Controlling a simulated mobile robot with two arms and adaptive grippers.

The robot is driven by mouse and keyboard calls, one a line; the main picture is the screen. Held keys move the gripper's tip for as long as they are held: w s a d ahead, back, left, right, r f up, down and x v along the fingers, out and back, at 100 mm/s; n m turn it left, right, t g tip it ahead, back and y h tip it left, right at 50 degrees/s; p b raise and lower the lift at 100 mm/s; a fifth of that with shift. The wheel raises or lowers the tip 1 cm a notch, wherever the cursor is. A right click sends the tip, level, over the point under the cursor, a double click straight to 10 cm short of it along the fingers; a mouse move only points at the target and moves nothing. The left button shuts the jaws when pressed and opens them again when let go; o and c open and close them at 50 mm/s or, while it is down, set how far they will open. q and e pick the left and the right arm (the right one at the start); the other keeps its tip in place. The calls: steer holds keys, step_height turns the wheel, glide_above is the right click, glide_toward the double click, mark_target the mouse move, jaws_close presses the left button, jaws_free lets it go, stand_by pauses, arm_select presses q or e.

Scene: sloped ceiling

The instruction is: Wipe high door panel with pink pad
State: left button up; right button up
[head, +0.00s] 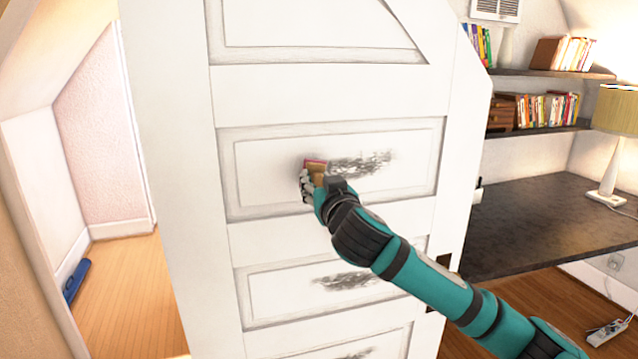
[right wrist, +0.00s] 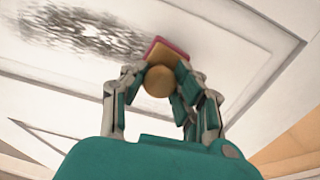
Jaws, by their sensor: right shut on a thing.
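The white door (head: 400,100) stands in the middle of the head view, with several recessed panels. A dark smudge (head: 362,164) marks the upper-middle panel (head: 270,178); it also shows in the right wrist view (right wrist: 75,35). My right gripper (head: 311,180) is shut on the pad, which has a pink face and a tan wooden back with a round knob. The pad (head: 315,165) is at the panel's left part, just left of the smudge. It looks to be against the panel; exact contact cannot be told. In the right wrist view the fingers close around the knob (right wrist: 158,81). My left gripper is out of view.
More dark smudges (head: 345,281) lie on the lower panels. Right of the door are a dark desk (head: 545,215), a lamp (head: 612,120), and shelves with books (head: 545,108). A blue object (head: 76,281) lies on the floor at left, where the wooden floor (head: 130,285) is mostly clear.

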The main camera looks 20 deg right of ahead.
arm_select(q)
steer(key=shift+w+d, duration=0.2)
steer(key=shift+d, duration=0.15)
arm_select(e)
steer(key=shift+w+d, duration=0.1)
steer(key=shift+w, duration=0.05)
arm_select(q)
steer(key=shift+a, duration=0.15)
arm_select(e)
steer(key=shift+w, duration=0.8)
